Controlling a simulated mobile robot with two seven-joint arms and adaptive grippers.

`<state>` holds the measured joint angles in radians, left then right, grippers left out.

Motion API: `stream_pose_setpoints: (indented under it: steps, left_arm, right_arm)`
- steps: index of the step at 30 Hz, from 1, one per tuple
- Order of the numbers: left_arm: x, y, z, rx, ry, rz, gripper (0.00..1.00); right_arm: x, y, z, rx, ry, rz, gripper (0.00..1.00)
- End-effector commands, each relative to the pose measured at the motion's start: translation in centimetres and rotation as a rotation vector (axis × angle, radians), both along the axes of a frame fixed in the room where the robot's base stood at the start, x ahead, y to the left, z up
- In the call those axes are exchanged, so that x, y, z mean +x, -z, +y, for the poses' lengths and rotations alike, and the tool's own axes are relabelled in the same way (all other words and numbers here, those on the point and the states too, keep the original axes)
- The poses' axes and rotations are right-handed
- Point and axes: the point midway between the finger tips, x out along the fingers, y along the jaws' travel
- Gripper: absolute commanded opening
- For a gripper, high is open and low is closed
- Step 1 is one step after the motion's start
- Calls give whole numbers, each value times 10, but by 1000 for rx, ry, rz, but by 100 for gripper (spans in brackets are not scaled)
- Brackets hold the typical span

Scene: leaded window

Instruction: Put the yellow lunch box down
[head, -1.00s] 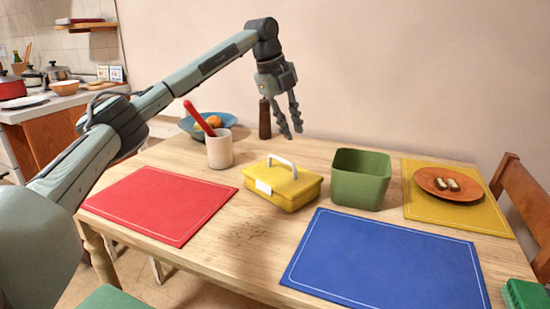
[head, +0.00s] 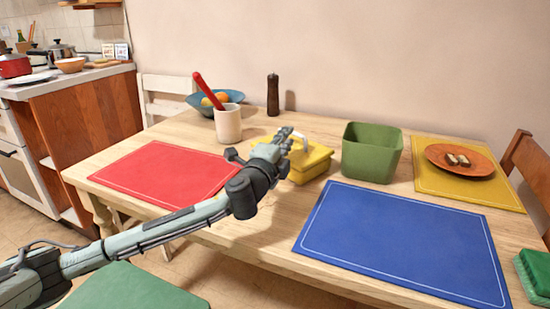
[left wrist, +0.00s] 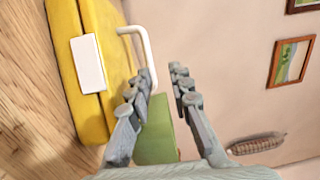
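The yellow lunch box (head: 316,160) sits on the wooden table (head: 255,235), between the red mat and the green bin. My left gripper (head: 290,140) is at its near left side in the head view and hides part of it. In the left wrist view the lunch box (left wrist: 100,40) has a white label and a pale raised handle (left wrist: 145,50). My left gripper (left wrist: 162,78) is open there, its fingers apart with nothing seen between them. The handle's end is close to one finger; I cannot tell whether they touch. My right gripper is not in view.
The green bin (head: 371,152) stands just right of the lunch box. A red mat (head: 165,172) lies left and a blue mat (head: 400,243) in front right, both bare. A cup with a red utensil (head: 228,123), a fruit bowl (head: 201,104) and a pepper mill (head: 273,95) stand behind.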

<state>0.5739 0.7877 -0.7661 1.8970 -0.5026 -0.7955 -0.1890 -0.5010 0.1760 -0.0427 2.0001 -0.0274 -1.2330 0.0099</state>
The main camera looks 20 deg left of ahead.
Motion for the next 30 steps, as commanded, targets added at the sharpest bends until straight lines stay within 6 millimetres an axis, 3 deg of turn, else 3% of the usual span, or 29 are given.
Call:
stream_pose_setpoints:
  steps: [5,16,21,30]
  left_arm:
    - [-1,13,8,10,-46,43,20]
    - [45,10,5,10,-47,40,20]
    - [67,12,5,10,-47,41,20]
    - [73,13,5,10,-45,42,20]
  right_arm:
    - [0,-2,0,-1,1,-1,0]
    - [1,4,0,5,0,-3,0]
    - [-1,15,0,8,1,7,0]
    - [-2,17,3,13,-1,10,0]
